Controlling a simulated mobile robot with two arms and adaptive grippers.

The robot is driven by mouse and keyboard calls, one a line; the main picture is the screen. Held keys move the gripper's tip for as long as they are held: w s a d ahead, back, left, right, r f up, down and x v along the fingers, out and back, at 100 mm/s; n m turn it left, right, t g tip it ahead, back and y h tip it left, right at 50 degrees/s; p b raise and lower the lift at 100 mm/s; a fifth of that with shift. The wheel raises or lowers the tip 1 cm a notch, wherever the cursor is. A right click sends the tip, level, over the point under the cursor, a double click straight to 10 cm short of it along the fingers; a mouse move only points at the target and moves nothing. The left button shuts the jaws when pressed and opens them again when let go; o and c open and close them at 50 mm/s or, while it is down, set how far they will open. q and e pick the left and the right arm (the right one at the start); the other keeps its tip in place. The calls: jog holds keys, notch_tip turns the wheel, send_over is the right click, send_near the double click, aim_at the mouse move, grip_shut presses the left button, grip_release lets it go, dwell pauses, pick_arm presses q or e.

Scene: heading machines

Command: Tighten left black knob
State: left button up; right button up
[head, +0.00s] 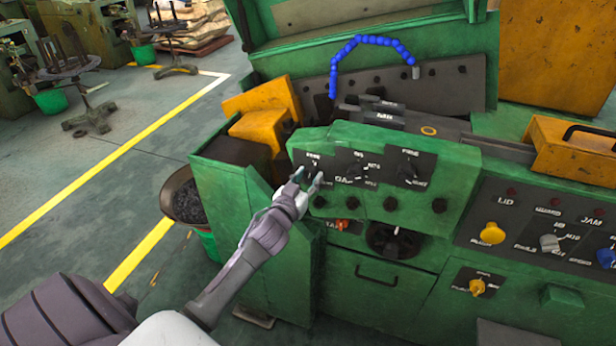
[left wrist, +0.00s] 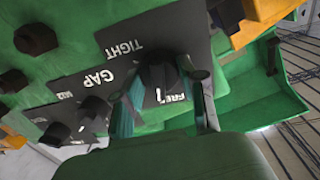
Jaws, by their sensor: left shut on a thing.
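The left black knob (left wrist: 158,70) sits on a dark plate marked TIGHT and FREE, at the left end of the green control panel (head: 385,148). My left gripper (head: 308,177) reaches up to this plate from the lower left. In the left wrist view its two fingers stand on either side of the knob, and it is shut on it. The fingers partly cover the knob in the head view. A middle knob (head: 357,170) and a right knob (head: 408,170) sit on plates to the right. My right gripper is not in view.
Several small black knobs, such as one (head: 390,204), line the panel below. A black handwheel (head: 394,240) is under them. A blue hose (head: 370,40) arches behind. Open floor lies left of the machine.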

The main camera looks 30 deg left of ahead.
pick_arm(q)
jog(key=m+p, duration=0.1)
jog(key=m, duration=0.4)
jog(key=shift+g, duration=0.3)
jog(key=m, duration=0.5)
jog(key=shift+m+y+p, duration=0.3)
jog(key=shift+p, duration=0.05)
jog(key=m, duration=0.5)
jog(key=shift+d+y, duration=0.1)
jog(key=shift+y, duration=0.2)
jog(key=shift+m+p, duration=0.35)
jog(key=shift+m, duration=1.75)
jog(key=o, duration=1.1)
